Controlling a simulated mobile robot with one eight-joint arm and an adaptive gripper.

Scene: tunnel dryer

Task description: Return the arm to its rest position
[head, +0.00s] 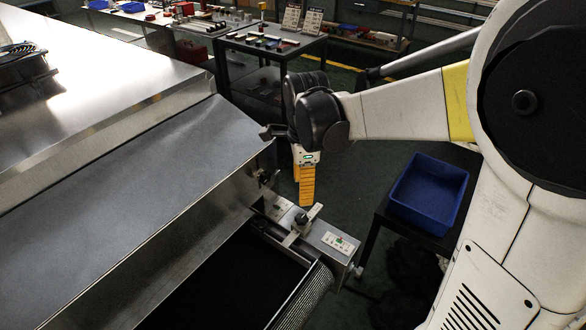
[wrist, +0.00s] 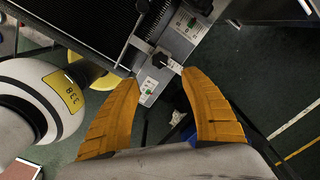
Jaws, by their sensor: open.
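My gripper (head: 306,200) hangs at the end of my arm with its orange fingers pointing down. It is just above and behind the control end of the tunnel dryer (head: 330,238). In the wrist view my gripper (wrist: 163,82) shows two orange fingers spread apart with nothing between them. Beyond the fingertips is the dryer's metal side box with a dark knob and clamp (wrist: 165,60). My white arm reaches in from the right in the head view, bent over the floor.
The dryer's sloped metal hood (head: 120,160) fills the left. Its black belt (head: 225,285) lies in front. A blue bin (head: 428,195) stands on a dark table at right. A dark table (head: 270,50) with small items stands behind. Green floor between is open.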

